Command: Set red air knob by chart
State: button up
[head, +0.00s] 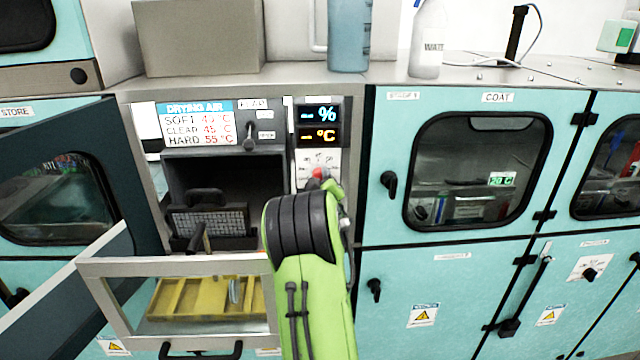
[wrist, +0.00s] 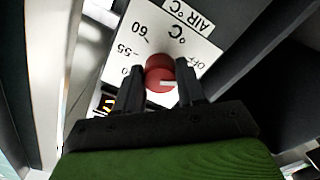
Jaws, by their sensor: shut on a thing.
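The red air knob (wrist: 158,68) sits on a white dial plate marked AIR °C (wrist: 190,35), which appears rotated in the wrist view. OFF, 60 and 55 are readable on it; other marks are hidden. A white pointer line shows on the knob. My gripper (wrist: 160,84) has its two dark fingers shut on either side of the knob. In the head view the knob (head: 319,173) is partly covered by my green arm. The DRYING AIR chart (head: 197,123) lists SOFT, CLEAR and HARD; it seems to read 45, 45 and 55 °C.
Two displays (head: 319,125) above the dial show dashes with % and °C. An open drying chamber (head: 225,175) holds a dark gridded rack (head: 210,220). A lowered glazed door (head: 180,268) and a yellow tray (head: 190,297) lie below. The COAT cabinet (head: 470,175) is right.

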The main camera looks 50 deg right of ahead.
jog(key=m+b, duration=0.1)
jog(key=b, duration=0.1)
jog(key=m+b, duration=0.1)
jog(key=b, duration=0.1)
jog(key=m+b, duration=0.2)
jog(key=shift+f, duration=0.25)
jog(key=m+b, duration=0.3)
jog(key=b, duration=0.1)
jog(key=shift+r+m, duration=0.1)
jog(key=shift+m, duration=0.2)
jog(key=shift+r+m+b, duration=0.2)
jog(key=shift+m+b, duration=2.2)
jog(key=shift+m, duration=1.3)
jog(key=o, duration=1)
jog(key=shift+w, duration=0.1)
jog(key=shift+o, duration=0.2)
